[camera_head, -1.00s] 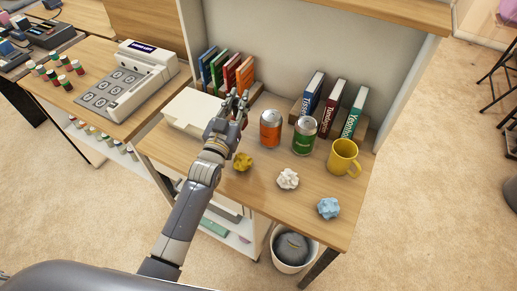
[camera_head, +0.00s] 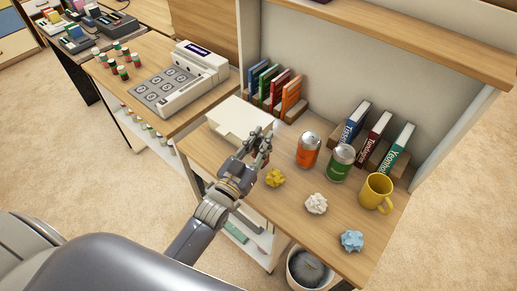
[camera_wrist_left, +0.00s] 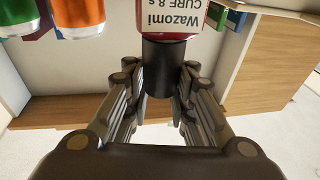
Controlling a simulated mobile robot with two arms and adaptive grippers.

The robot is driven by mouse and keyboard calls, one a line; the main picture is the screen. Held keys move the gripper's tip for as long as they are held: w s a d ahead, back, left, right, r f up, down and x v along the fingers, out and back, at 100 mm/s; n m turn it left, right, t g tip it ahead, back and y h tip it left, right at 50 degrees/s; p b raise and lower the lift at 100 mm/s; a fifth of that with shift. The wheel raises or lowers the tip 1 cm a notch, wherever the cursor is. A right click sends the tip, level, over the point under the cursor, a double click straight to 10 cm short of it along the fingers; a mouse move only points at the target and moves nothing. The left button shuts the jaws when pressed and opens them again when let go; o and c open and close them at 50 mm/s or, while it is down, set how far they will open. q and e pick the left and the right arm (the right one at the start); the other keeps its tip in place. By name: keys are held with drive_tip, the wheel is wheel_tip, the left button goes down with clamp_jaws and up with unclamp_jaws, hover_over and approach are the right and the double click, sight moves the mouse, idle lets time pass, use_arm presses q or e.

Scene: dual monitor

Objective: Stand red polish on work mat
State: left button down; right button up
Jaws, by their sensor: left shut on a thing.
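My left gripper (camera_head: 262,143) is above the front left part of the near table in the head view. In the left wrist view it (camera_wrist_left: 160,72) is shut on the black cap of a red bottle with a white label (camera_wrist_left: 195,34), the red polish. In the head view the fingers mostly hide the bottle. A grey mat with round marks (camera_head: 166,92) lies on the left table, beside a white machine; I cannot tell for certain that it is the work mat. My right gripper is not in view.
The near table (camera_head: 295,228) holds a white flat box (camera_head: 238,116), an orange can (camera_head: 308,150), a green can (camera_head: 341,163), a yellow mug (camera_head: 376,192) and crumpled paper balls. The left table has the white machine (camera_head: 198,80) and several small bottles (camera_head: 122,71).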

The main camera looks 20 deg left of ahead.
use_arm(q)
drive_tip(key=shift+s+a, duration=0.15)
drive_tip(key=shift+s, duration=0.55)
drive_tip(key=shift+f, duration=1.8)
drive_tip(key=c, duration=1.3)
unclamp_jaws()
drive_tip(key=shift+c, duration=0.2)
drive_tip(key=shift+s, duration=0.1)
